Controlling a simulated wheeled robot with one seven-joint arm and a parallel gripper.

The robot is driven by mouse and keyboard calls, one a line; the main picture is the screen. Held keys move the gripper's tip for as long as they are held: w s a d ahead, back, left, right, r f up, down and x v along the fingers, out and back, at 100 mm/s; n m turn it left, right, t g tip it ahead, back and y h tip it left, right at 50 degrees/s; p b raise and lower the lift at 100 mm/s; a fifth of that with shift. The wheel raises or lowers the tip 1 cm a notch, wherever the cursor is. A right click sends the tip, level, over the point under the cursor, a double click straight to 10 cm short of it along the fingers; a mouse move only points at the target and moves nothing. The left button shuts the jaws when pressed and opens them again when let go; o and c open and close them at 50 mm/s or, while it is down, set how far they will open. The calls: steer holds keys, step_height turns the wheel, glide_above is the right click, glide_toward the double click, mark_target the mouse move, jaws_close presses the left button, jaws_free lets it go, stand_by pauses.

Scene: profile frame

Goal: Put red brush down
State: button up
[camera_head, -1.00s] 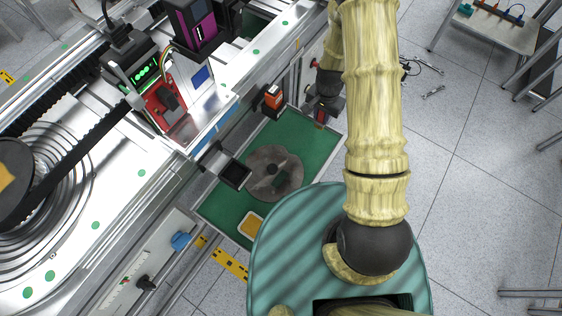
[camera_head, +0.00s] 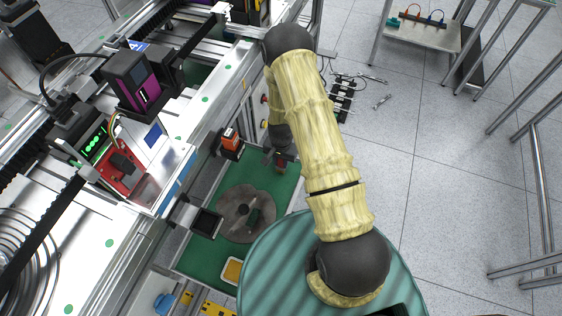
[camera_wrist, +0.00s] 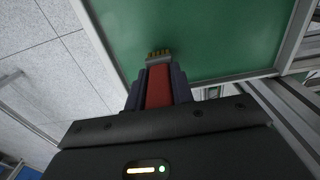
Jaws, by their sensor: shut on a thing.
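My gripper (camera_wrist: 159,76) is shut on the red brush (camera_wrist: 158,90) in the wrist view. The brush's red body lies between the two dark fingers, and its pale head with yellowish bristles (camera_wrist: 159,54) sticks out past the fingertips. The bristles are over the green board (camera_wrist: 220,30), close to its edge; I cannot tell whether they touch it. In the head view, my gripper (camera_head: 281,160) is small and dark over the upper right part of the green board (camera_head: 208,252). The brush is mostly hidden there.
A grey round plate (camera_head: 232,205) with a dark green piece on it lies mid-board. The conveyor machine is left; open floor is right.

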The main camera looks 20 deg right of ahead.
steer(key=shift+f, duration=0.45)
steer(key=shift+f, duration=0.15)
steer(key=o, duration=1)
step_height(320, 180, up, 12)
steer(key=shift+r+b, duration=0.15)
steer(key=shift+b, duration=0.4)
